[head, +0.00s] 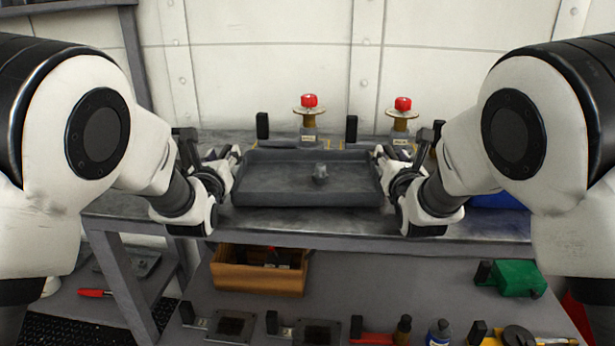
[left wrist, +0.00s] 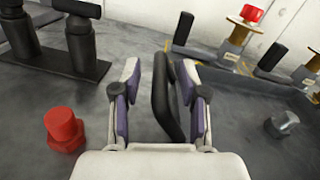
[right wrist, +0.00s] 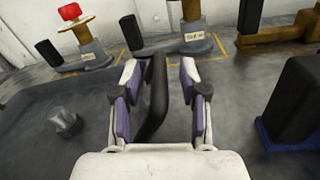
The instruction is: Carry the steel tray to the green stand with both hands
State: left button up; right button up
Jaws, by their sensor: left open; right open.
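The steel tray (head: 262,193) sits level on the grey table and holds a small grey bolt-like part (head: 320,174). My left gripper (head: 231,160) is at its left end. In the left wrist view, the tray's black handle (left wrist: 163,105) stands between the open fingers. My right gripper (head: 384,160) is at the right end. In the right wrist view, the other black handle (right wrist: 157,100) lies between open fingers, nearer the left one. I cannot tell whether any finger touches. A green block (head: 518,277) lies on the lower surface; I cannot tell if it is the green stand.
Two red-knobbed fittings (head: 309,115) (head: 402,112) stand behind the tray. A red bolt (left wrist: 64,130) and black posts are left of the left gripper. A blue-based black object (right wrist: 292,105) is close right of the right gripper. A wooden box (head: 259,273) sits on the lower surface.

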pick_arm(q)
jog(key=shift+w, duration=0.6)
pick_arm(e)
jog(key=shift+w, duration=0.6)
pick_arm(q)
jog(key=shift+c, duration=0.3)
pick_arm(e)
jog(key=shift+c, duration=0.3)
pick_arm(q)
grip_shut()
pick_arm(e)
grip_shut()
pick_arm(q)
jog(key=shift+r, duration=0.1)
pick_arm(e)
jog(key=shift+r, duration=0.1)
